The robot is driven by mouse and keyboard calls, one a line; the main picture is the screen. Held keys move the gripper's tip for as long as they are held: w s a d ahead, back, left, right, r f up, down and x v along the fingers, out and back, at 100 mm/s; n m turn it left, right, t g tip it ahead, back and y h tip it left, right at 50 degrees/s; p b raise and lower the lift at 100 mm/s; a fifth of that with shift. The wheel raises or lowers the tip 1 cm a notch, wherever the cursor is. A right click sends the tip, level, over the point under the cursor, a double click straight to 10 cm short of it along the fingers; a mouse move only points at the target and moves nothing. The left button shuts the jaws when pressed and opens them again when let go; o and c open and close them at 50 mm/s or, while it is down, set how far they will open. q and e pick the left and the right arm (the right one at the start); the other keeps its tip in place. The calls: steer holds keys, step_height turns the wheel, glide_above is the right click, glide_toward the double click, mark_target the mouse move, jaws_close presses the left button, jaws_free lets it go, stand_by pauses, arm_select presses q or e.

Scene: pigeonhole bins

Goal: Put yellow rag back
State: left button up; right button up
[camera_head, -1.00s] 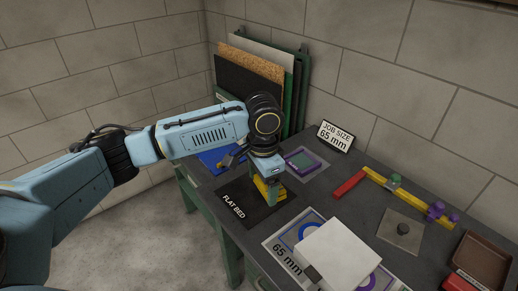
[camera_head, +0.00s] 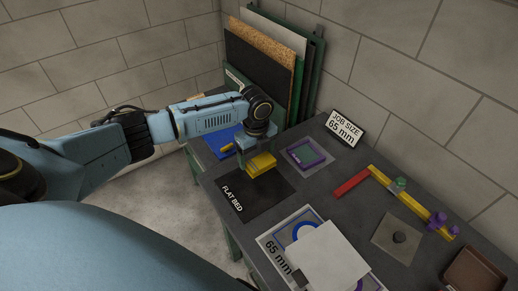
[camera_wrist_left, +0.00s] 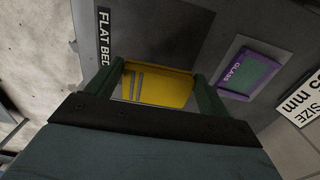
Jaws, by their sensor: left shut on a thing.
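The yellow rag (camera_head: 262,164) looks like a folded yellow block and is held in my left gripper (camera_head: 262,156). In the left wrist view the rag (camera_wrist_left: 165,88) shows yellow with grey stripes, between the two green fingers of the left gripper (camera_wrist_left: 160,85). The gripper is shut on it, over the back part of the black FLAT BED mat (camera_head: 252,192). I cannot tell how high the rag is above the mat. My right gripper is not in view.
A blue surface (camera_head: 220,145) with a small yellow item (camera_head: 228,148) lies left of the gripper. A purple GLASS frame (camera_head: 304,154) lies to the right. Upright boards (camera_head: 262,58) stand behind.

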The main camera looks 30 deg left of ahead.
mark_target(256, 179)
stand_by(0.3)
arm_select(q)
steer(key=shift+r+p, duration=0.1)
steer(key=shift+p, duration=0.2)
steer(key=shift+a+f+b, duration=0.1)
steer(key=shift+f+b, duration=2.45)
steer(key=shift+f, duration=1.55)
steer(key=shift+f+b, duration=0.3)
steer(key=shift+f, duration=0.1)
steer(key=o, duration=0.9)
steer(key=shift+o, duration=1.2)
